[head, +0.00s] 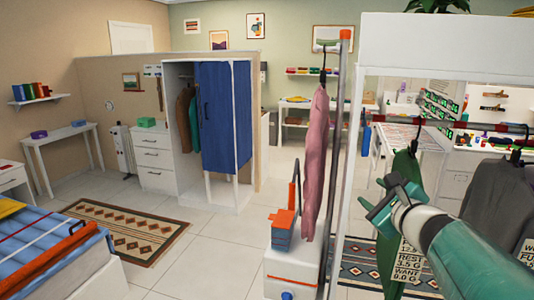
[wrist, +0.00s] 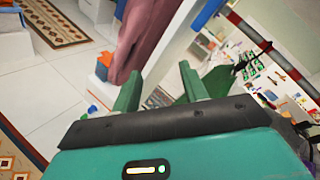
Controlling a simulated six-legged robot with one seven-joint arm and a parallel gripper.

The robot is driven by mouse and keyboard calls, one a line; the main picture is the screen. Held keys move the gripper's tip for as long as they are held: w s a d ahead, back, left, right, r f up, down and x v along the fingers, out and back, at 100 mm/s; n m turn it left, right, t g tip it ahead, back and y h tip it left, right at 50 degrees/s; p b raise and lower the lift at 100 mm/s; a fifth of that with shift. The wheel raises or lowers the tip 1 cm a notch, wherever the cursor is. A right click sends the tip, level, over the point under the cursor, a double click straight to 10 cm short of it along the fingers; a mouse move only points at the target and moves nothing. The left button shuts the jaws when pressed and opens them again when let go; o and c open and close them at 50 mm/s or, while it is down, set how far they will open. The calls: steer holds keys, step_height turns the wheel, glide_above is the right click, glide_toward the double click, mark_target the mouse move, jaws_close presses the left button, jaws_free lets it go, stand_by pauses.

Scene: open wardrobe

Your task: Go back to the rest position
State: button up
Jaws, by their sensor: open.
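My gripper (head: 378,197) is at the right in the head view, in front of the open wardrobe frame (head: 430,50). Its two green fingers stand apart and nothing shows between them in the wrist view (wrist: 158,85). A green garment (head: 400,170) hangs from the rail right behind my gripper, partly hidden by it. A pink garment (head: 316,165) hangs to the left of the gripper, outside the wardrobe post. In the wrist view the pink garment (wrist: 148,35) is beyond the left finger and the green garment (wrist: 212,82) beyond the right one; whether either is touched, I cannot tell.
A grey garment (head: 497,200) hangs to the right, partly behind my arm. A white box (head: 290,270) with orange and blue items stands below the pink garment. A bed (head: 45,250) is at the lower left. Open tiled floor (head: 215,245) lies between.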

steer(key=s+a+f+n+g+y, duration=0.3)
steer(key=s+a+f+n+g, duration=0.35)
steer(key=s+a+n, duration=0.6)
steer(key=s+d+f+n+g+h, duration=0.4)
steer(key=s+f+n, duration=0.4)
steer(key=s+n, duration=0.3)
steer(key=shift+s+d+f+n+h, duration=0.15)
steer(key=shift+s+n+h, duration=0.1)
steer(key=shift+n+h, duration=0.7)
steer(key=shift+d, duration=0.15)
